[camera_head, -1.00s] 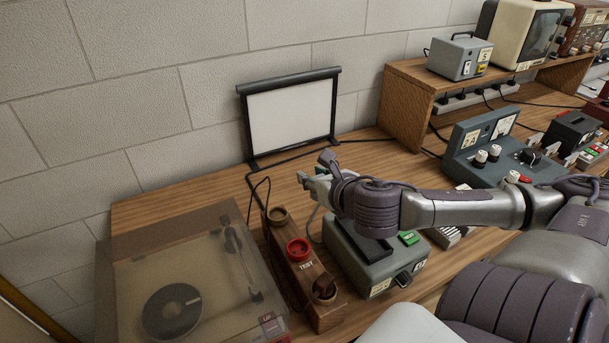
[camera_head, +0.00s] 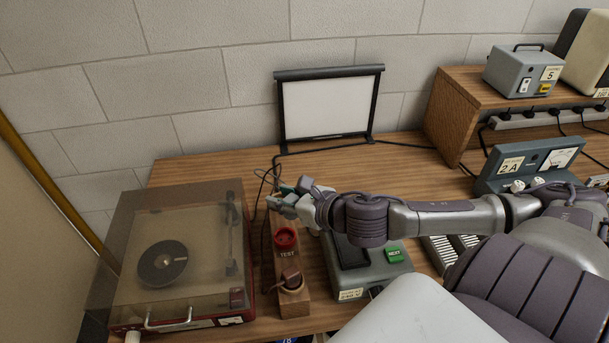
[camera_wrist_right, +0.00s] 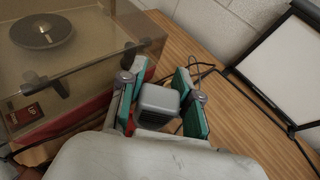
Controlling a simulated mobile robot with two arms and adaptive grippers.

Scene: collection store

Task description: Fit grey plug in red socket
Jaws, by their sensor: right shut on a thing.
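My right gripper (camera_head: 284,198) comes in from the right and is over the back end of the wooden socket board (camera_head: 294,305). It is shut on the grey plug (camera_wrist_right: 158,102), which shows between its green finger pads in the right wrist view. In the head view the plug is mostly hidden by the fingers. The red socket (camera_head: 285,238), just behind the TEST label, lies slightly in front of the gripper and looks empty. I cannot tell the plug's height above the board. My left gripper is not in view.
A brown plug (camera_head: 291,277) sits in the board's front socket. A record player (camera_head: 170,255) stands close on the left. A grey device with a green NEXT button (camera_head: 394,254) is close on the right. Loose cables and a small screen (camera_head: 329,107) are behind.

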